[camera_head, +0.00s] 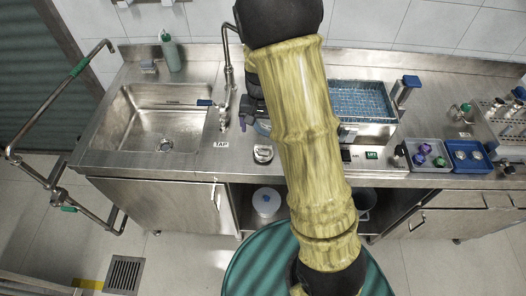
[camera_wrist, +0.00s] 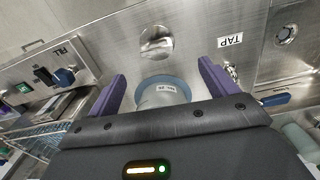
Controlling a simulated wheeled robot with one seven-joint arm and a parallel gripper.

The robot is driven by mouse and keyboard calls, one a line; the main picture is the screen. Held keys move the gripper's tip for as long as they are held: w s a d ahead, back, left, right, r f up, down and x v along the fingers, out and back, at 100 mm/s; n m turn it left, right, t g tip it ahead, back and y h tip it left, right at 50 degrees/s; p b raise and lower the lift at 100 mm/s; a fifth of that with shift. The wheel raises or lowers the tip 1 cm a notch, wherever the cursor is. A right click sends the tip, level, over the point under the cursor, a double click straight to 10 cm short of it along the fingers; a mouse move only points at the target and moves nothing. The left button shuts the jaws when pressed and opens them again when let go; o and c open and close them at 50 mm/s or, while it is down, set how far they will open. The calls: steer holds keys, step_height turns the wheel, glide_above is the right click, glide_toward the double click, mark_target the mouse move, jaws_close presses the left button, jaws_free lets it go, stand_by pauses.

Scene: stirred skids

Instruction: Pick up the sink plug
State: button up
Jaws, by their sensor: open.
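My gripper (camera_wrist: 160,76) is open, with its two purple fingers apart. A round cup-like thing with a blue rim (camera_wrist: 181,82) and a small label shows between the fingers; I cannot tell whether they touch it. In the head view my gripper (camera_head: 256,125) is mostly hidden by my arm, above the counter right of the sink. A shiny round metal piece (camera_head: 263,153) lies on the counter just in front of it and also shows beyond the fingertips in the wrist view (camera_wrist: 156,42). It may be the sink plug, but I cannot tell for certain. The sink drain (camera_head: 166,146) looks uncovered.
The steel sink (camera_head: 125,125) is at left, with a tall tap (camera_head: 226,70) and TAP label (camera_head: 221,144) beside it. A green bottle (camera_head: 171,52) stands behind. A rail (camera_head: 25,180) stands at far left.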

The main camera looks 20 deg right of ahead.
mark_target(263, 147)
step_height(263, 147, down, 7)
steer(key=shift+r+p, duration=0.1)
steer(key=shift+p, duration=0.25)
steer(key=shift+s+d+f+p, duration=0.15)
steer(key=shift+f+p, duration=0.25)
steer(key=shift+f, duration=0.9)
steer(key=shift+w+d+f+p, duration=0.1)
steer(key=shift+f+p, duration=0.3)
steer(key=shift+f, duration=0.9)
steer(key=shift+s, duration=0.1)
steer(key=c, duration=1)
steer(key=shift+r, duration=0.1)
step_height(263, 147, up, 10)
steer(key=shift+f+b, duration=0.1)
steer(key=shift+b, duration=0.7)
